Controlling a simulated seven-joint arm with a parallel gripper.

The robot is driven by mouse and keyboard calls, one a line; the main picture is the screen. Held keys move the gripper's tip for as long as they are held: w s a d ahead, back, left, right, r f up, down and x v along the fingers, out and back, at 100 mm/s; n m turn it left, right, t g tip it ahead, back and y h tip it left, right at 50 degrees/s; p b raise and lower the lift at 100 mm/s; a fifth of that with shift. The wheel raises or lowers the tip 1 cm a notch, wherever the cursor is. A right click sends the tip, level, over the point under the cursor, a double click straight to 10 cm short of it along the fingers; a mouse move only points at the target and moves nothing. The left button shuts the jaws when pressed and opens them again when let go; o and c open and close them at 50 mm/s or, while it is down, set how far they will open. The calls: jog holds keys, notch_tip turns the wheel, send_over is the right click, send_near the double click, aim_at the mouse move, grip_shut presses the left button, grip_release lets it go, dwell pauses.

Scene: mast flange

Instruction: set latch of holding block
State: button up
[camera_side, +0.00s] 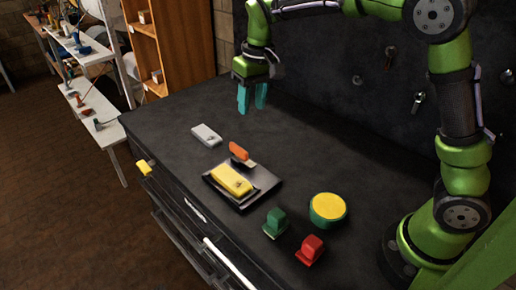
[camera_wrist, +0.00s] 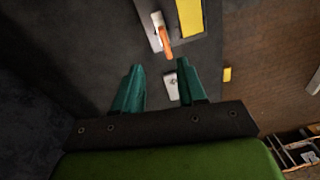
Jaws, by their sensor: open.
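The holding block (camera_side: 264,184) is a dark, low block on the black bench, with a yellow piece (camera_side: 232,180) lying on it. An orange latch handle (camera_side: 239,151) with a pale base stands at its back edge; the latch also shows near the top of the wrist view (camera_wrist: 165,36), beside the yellow piece (camera_wrist: 190,16). My gripper (camera_side: 253,98) is open and empty, fingers pointing down, well above the bench and behind the latch. In the wrist view its teal fingers (camera_wrist: 160,66) are apart, with the latch beyond their tips. Whether the latch is set, I cannot tell.
A light grey block (camera_side: 206,136) lies left of the latch. A green piece (camera_side: 275,223), a red piece (camera_side: 311,249) and a round green-and-yellow object (camera_side: 328,208) stand on the near right. A yellow item (camera_side: 146,167) is at the bench's left edge. The back of the bench is clear.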

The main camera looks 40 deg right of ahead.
aim_at(238, 147)
jog(key=shift+w+a+n+g, duration=0.5)
jog(key=shift+w+a+n, duration=0.25)
jog(key=shift+w, duration=1.35)
jog(key=shift+h, duration=0.4)
notch_tip(238, 147, down, 16)
jog(key=shift+r, duration=0.25)
jog(key=shift+c, duration=0.3)
grip_shut()
